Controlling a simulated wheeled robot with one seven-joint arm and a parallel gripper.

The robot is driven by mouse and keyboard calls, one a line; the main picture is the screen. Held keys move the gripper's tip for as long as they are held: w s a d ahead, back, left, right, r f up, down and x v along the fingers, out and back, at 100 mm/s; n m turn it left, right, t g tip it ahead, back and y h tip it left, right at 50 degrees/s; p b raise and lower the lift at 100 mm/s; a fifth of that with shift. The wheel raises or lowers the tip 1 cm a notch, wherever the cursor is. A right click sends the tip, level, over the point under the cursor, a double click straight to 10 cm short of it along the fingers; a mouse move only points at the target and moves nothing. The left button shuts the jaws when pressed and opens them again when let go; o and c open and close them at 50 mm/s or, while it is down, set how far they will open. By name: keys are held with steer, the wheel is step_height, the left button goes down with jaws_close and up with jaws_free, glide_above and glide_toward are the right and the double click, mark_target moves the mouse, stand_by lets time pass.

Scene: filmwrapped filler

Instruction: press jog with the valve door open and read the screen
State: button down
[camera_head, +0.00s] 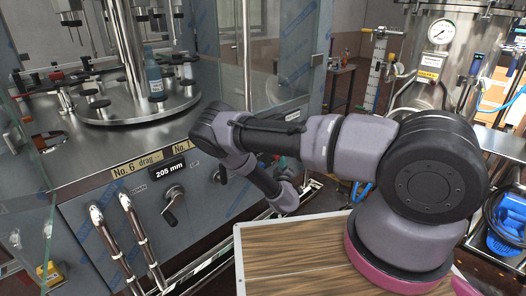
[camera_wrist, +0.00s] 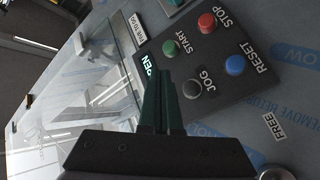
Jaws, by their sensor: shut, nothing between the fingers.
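In the wrist view the dark button panel (camera_wrist: 222,50) carries the grey-black JOG button (camera_wrist: 192,89), a green START button (camera_wrist: 170,47), a red STOP button (camera_wrist: 207,22) and a blue RESET button (camera_wrist: 235,65). My gripper (camera_wrist: 158,70) is shut and empty, its dark green fingers just left of JOG in the picture. Whether they touch the panel I cannot tell. A sliver of a teal screen (camera_wrist: 174,3) shows at the top edge; its text is cut off. A clear door panel (camera_wrist: 100,85) lies left of the fingers; I cannot tell if it is the valve door.
In the head view the filling machine's steel deck (camera_head: 118,150) holds a turntable with a blue bottle (camera_head: 154,78). Its front has a 205 mm display (camera_head: 169,172) and a crank (camera_head: 174,206). A glass door (camera_head: 22,150) stands at left. A steel tank (camera_head: 437,60) stands at right.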

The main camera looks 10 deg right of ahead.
steer(key=shift+s+f, duration=0.1)
steer(key=shift+a, duration=0.1)
steer(key=w+a, duration=0.5)
steer(key=w, duration=0.2)
stand_by(0.5)
steer(key=shift+w+a, duration=0.15)
steer(key=shift+w, duration=0.05)
stand_by(1.8)
steer(key=shift+w+a, duration=0.15)
steer(key=shift+w, duration=0.05)
steer(key=shift+w+a, duration=0.5)
steer(key=shift+w, duration=0.2)
stand_by(1.3)
steer(key=shift+s+d, duration=0.7)
steer(key=shift+s, duration=0.35)
